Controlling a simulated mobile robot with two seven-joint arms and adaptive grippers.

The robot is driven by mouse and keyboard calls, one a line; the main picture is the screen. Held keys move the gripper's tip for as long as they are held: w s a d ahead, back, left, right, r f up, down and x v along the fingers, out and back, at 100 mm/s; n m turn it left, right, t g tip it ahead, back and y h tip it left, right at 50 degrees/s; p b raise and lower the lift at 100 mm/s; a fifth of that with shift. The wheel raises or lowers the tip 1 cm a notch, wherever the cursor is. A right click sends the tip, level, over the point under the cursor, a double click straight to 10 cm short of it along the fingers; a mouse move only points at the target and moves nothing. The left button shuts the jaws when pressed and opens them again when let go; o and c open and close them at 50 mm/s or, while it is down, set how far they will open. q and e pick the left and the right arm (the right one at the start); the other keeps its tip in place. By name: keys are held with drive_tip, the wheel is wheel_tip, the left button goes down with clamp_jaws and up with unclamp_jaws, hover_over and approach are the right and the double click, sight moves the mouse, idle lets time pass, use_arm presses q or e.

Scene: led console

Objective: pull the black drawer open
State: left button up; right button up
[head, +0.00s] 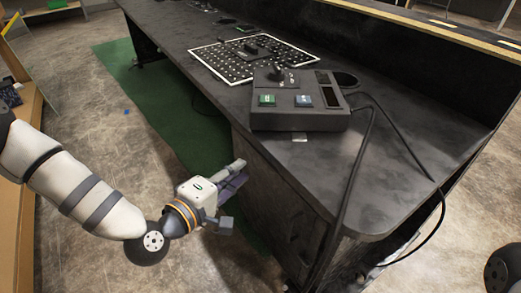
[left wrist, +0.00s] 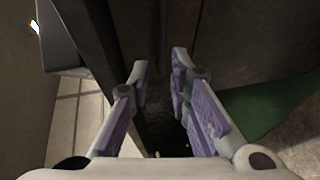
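The black drawer cannot be told apart with certainty from the dark side (head: 275,185) of the black desk; no seam or handle shows clearly. My left gripper (head: 236,192) is beside that side, below the tabletop, pointing toward it. In the left wrist view its purple-padded fingers (left wrist: 160,65) stand apart, with a dark surface (left wrist: 150,25) beyond and between them. I see nothing clearly held; whether a fingertip touches the surface cannot be told. My right gripper is not in view.
The black desktop (head: 410,150) carries a console (head: 300,115) with a green and a blue button, and a perforated board (head: 225,62). Black cables (head: 366,145) hang over the right edge. A green mat (head: 170,95) lies on the floor left of the desk.

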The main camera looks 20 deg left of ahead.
use_arm(q)
drive_tip(key=b+x, duration=0.1)
drive_tip(key=x, duration=0.9)
drive_tip(key=shift+w+d+f, duration=0.15)
drive_tip(key=shift+f, duration=0.05)
clamp_jaws()
